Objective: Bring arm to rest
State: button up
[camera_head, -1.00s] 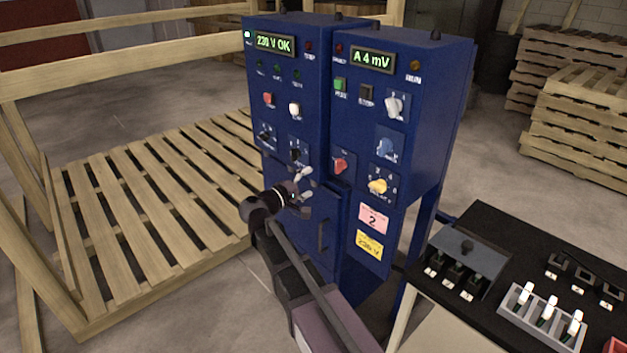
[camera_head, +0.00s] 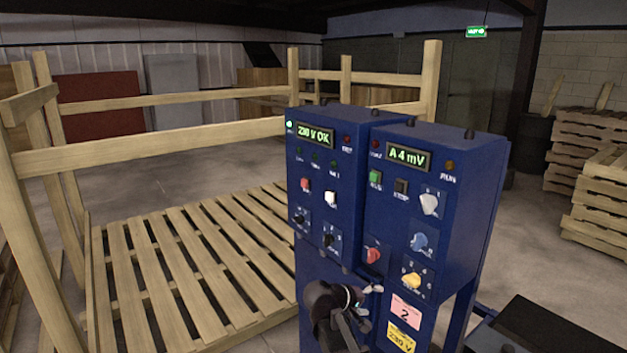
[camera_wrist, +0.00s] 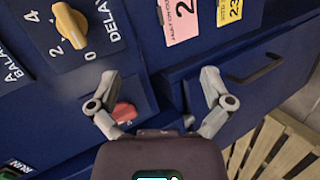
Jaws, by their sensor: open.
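My gripper (camera_head: 371,291) is in front of the blue cabinets, just below the red knob (camera_head: 373,256) in the head view. In the wrist view my gripper (camera_wrist: 161,88) has its two fingers spread apart with nothing between them. The red knob (camera_wrist: 124,112) shows near the left finger; I cannot tell the exact gap. The left blue cabinet (camera_head: 322,215) reads "230 V OK". The right blue cabinet (camera_head: 455,185) reads "A 4 mV". My arm hides part of the cabinets' lower fronts.
The yellow DELAY knob (camera_wrist: 71,25) and pink label (camera_wrist: 181,20) are close to my gripper. A wooden pallet platform with rails (camera_head: 180,260) stands left of the cabinets. A black-topped bench (camera_head: 545,335) is at lower right. Stacked pallets (camera_head: 600,200) stand further back.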

jog(key=s+f+m+g+y+p, duration=0.3)
jog(key=s+y, duration=0.8)
jog(key=s, duration=0.5)
jog(key=m+g+p, duration=0.1)
jog(key=g+p, duration=0.1)
jog(key=p, duration=0.1)
jog(key=shift+s+d+g, duration=0.2)
jog(key=shift+d+g, duration=0.1)
jog(key=shift+d, duration=0.1)
jog(key=shift+f, duration=0.1)
dwell(0.6)
